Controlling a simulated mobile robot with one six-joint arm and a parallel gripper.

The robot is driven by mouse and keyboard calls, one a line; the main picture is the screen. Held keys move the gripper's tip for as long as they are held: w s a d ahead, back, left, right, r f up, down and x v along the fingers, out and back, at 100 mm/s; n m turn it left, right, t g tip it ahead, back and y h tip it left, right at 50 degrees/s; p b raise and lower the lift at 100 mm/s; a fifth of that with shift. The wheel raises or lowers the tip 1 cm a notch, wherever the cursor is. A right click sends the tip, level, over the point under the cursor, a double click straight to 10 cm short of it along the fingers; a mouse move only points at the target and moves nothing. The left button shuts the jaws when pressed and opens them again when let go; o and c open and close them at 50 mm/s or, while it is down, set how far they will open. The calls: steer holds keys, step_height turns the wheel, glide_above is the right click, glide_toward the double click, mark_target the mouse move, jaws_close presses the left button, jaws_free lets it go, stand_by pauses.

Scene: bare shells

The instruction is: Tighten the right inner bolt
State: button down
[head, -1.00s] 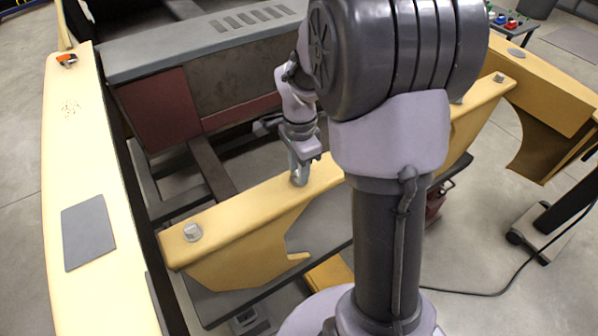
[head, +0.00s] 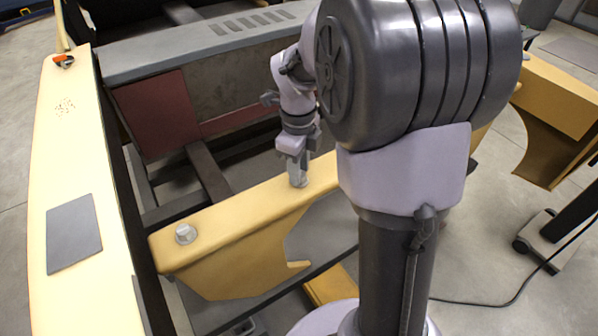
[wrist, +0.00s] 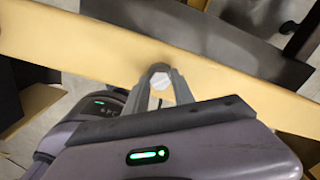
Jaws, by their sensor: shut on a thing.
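A pale hex-headed bolt (wrist: 160,75) sits on the top face of the yellow beam (wrist: 85,42) in the wrist view. My gripper (wrist: 162,84) has its two fingers on either side of the bolt head, shut on it. In the head view my gripper (head: 298,180) points down onto the yellow beam (head: 245,208), and its fingers largely hide the bolt. Another silver bolt (head: 186,234) stands upright near the beam's left end. The beam further right is hidden behind my arm, so I cannot tell from this view which bolt of the row I hold.
A long cream-yellow panel (head: 62,160) with a grey pad (head: 73,234) runs along the left. A grey cross beam (head: 200,45) and dark red panel (head: 158,112) lie behind. An orange object (head: 63,61) lies on the panel. A dark stand (head: 545,235) is at right.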

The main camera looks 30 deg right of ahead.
steer(key=m+b, duration=0.2)
steer(key=m, duration=0.3)
steer(key=shift+w, duration=0.1)
steer(key=shift+d+m+b, duration=0.1)
steer(key=shift+m+b, duration=0.85)
steer(key=shift+m, duration=0.75)
steer(key=shift+r, duration=0.1)
steer(key=c, duration=1.1)
jaws_free()
steer(key=shift+o, duration=0.2)
step_height(320, 180, up, 17)
steer(key=p, duration=0.7)
steer(key=shift+a+r, duration=0.2)
